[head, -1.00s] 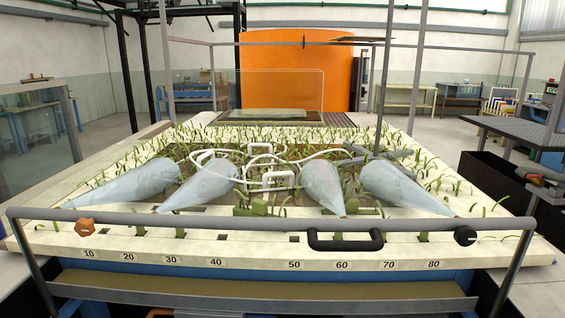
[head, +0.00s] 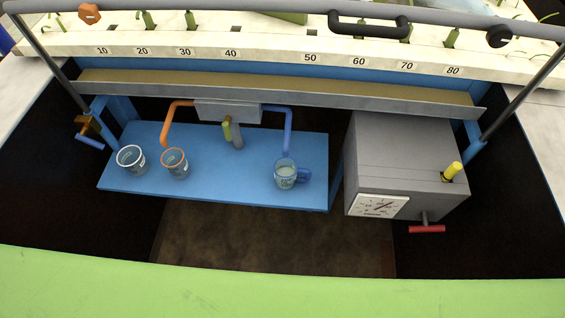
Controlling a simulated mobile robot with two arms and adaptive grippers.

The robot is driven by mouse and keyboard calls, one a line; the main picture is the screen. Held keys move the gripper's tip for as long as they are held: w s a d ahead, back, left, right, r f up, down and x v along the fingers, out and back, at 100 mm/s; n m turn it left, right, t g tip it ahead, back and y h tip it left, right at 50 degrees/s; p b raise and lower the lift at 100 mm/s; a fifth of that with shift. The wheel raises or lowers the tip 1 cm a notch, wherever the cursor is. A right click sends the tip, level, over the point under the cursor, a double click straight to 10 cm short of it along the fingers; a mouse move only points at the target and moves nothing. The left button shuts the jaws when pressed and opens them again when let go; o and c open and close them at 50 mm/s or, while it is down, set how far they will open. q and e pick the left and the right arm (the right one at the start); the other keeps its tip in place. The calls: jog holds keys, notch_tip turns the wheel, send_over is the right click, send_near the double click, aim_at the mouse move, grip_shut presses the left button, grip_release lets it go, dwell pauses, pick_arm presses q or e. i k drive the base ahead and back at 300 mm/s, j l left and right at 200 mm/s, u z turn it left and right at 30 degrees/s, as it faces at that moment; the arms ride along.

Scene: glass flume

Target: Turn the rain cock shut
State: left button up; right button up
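No part in view is labelled as the rain cock, so I cannot tell for sure which one it is. A brass valve with a blue lever (head: 89,139) sits at the left end of the blue shelf. A grey box (head: 228,111) under the ledge has an orange pipe (head: 168,120), a blue pipe (head: 288,130) and a short yellow-green handle (head: 227,130). On the rail are an orange knob (head: 90,14) at left and a black knob (head: 498,36) at right. Neither of my grippers is in view.
The blue shelf (head: 230,185) holds a clear cup (head: 131,158), an orange-rimmed cup (head: 174,162) and a blue-handled mug (head: 288,174). At right is a grey cabinet (head: 405,150) with a dial, yellow knob and red handle. A black handle (head: 368,23) is on the rail (head: 230,12).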

aim_at(81, 137)
jog(key=j+u, duration=0.1)
jog(key=u, duration=0.4)
jog(key=k+j+u, duration=0.1)
jog(key=u, duration=0.35)
jog(key=j+u, duration=0.1)
jog(key=u, duration=0.4)
